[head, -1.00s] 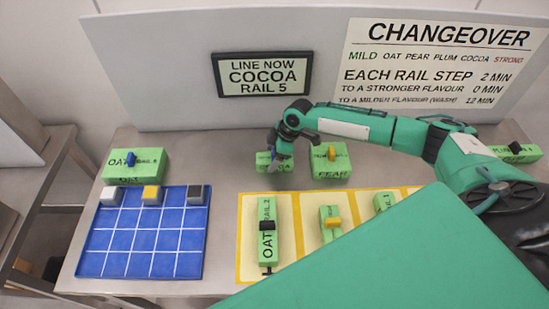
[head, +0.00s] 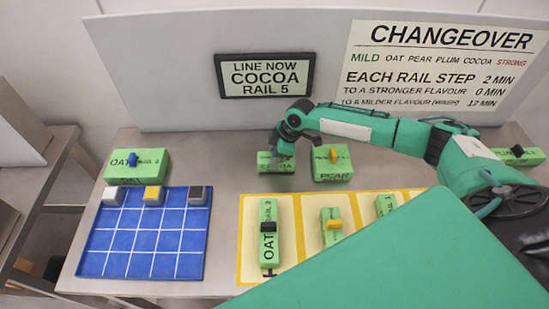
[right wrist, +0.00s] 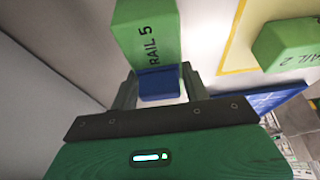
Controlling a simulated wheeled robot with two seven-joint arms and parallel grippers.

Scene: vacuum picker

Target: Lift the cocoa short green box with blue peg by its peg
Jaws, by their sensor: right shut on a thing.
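The cocoa box (head: 277,166) is a short green block at the back of the table, left of the pear box. My right gripper (head: 284,150) comes down over it from above and hides its peg in the head view. In the right wrist view the green box (right wrist: 148,32) reads RAIL 5, and its blue peg (right wrist: 158,84) sits between the jaws (right wrist: 158,90), which are shut on it. The box appears to rest on the table; I cannot tell whether there is a gap under it. My left gripper is not in view.
The pear box (head: 333,165) with its orange peg stands close at the right. An oat box (head: 137,168) with a blue peg is at the far left, behind a blue gridded mat (head: 120,238). Several green boxes lie on the yellow-edged mat (head: 285,250) in front.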

